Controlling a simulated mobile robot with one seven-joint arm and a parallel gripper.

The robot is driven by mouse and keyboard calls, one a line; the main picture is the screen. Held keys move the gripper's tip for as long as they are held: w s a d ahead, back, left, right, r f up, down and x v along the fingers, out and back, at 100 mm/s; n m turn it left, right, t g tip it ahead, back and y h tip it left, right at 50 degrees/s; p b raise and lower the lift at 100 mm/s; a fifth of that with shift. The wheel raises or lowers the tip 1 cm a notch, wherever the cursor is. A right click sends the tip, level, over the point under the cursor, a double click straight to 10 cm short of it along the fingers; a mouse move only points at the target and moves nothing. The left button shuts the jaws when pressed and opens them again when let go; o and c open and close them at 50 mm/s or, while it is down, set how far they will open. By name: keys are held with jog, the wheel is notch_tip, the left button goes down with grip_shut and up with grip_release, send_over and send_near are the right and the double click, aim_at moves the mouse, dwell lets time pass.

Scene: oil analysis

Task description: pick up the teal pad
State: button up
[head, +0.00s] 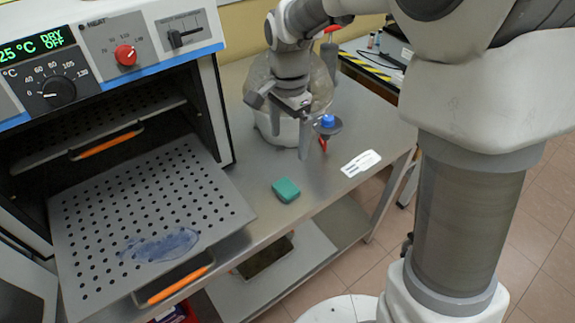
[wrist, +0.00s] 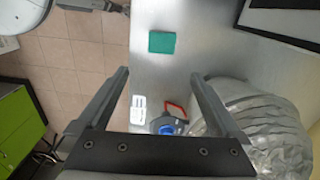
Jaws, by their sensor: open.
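The teal pad (head: 286,190) lies flat on the metal bench near its front edge, right of the oven tray in the head view. In the wrist view the teal pad (wrist: 162,42) is beyond the fingertips, roughly centred between them. My gripper (head: 283,130) is open and empty above the bench, behind the pad in the head view. In the wrist view my gripper's fingers (wrist: 160,74) are wide apart with nothing between them at the tips.
The oven's perforated tray (head: 90,215) with an orange handle sticks out at left. A blue-capped item (head: 328,123) and a white label (head: 361,163) are to the right. The bench around the pad is clear.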

jog(key=b, duration=0.2)
send_over(286, 187)
jog(key=f, duration=1.1)
jog(key=shift+s+d, duration=0.15)
jog(key=shift+d, duration=0.2)
jog(key=f, duration=0.5)
jog(key=shift+a+f, duration=0.35)
jog(key=c, duration=1.2)
jog(key=shift+o, duration=0.2)
jog(key=shift+r, duration=0.1)
jog(key=shift+r, duration=0.4)
jog(key=r, duration=0.4)
jog(key=shift+d, duration=0.35)
jog(key=d+r+p, duration=0.1)
jog(key=d+r, duration=0.5)
jog(key=d, duration=0.5)
jog(key=shift+s, duration=0.4)
